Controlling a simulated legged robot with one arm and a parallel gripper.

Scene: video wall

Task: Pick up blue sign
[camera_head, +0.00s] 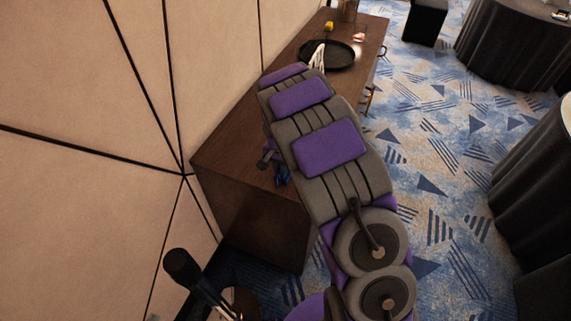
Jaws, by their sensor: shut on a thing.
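A small blue thing, which I take for the blue sign (282,177), shows at the near part of the dark wooden cabinet top, just left of my arm. My gripper (271,163) is mostly hidden behind my own arm links; only a dark part of it shows beside the blue thing. It is shut on the blue sign. The sign's shape and face are too small and covered to make out. I cannot tell whether the sign touches the cabinet top or is held above it.
The long wooden cabinet (225,150) runs along the panelled wall (90,90). A black round tray (340,55) and a small yellow thing (328,26) are at its far end. A black microphone (183,268) stands near the front. Draped tables (515,45) are at right; patterned carpet lies between.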

